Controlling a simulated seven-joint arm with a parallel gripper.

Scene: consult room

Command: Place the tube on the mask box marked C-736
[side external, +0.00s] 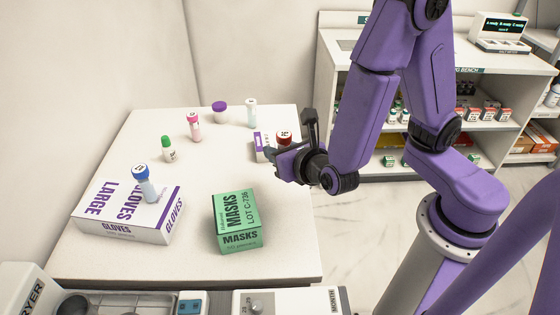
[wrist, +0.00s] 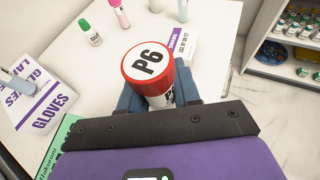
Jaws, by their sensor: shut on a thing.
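My gripper (side external: 286,150) is shut on a red-capped tube (side external: 284,134) above the right part of the white table. In the wrist view the tube's cap (wrist: 148,62) reads P6, and the jaws hold its body upright, seen from above. The green mask box (side external: 237,222), marked LOT C-736, lies near the table's front edge, to the left of and nearer than my gripper. Its top shows nothing on it. In the wrist view only a corner of the green box (wrist: 62,140) shows at lower left, partly hidden by my gripper.
A white-and-purple glove box (side external: 115,225) stands left of the mask box, with a blue-capped tube (side external: 144,182) on it. Green-capped (side external: 168,149), pink (side external: 193,127), purple-capped (side external: 219,112) and pale-green (side external: 251,113) items stand farther back. A small white-and-purple box (side external: 262,146) is behind my gripper.

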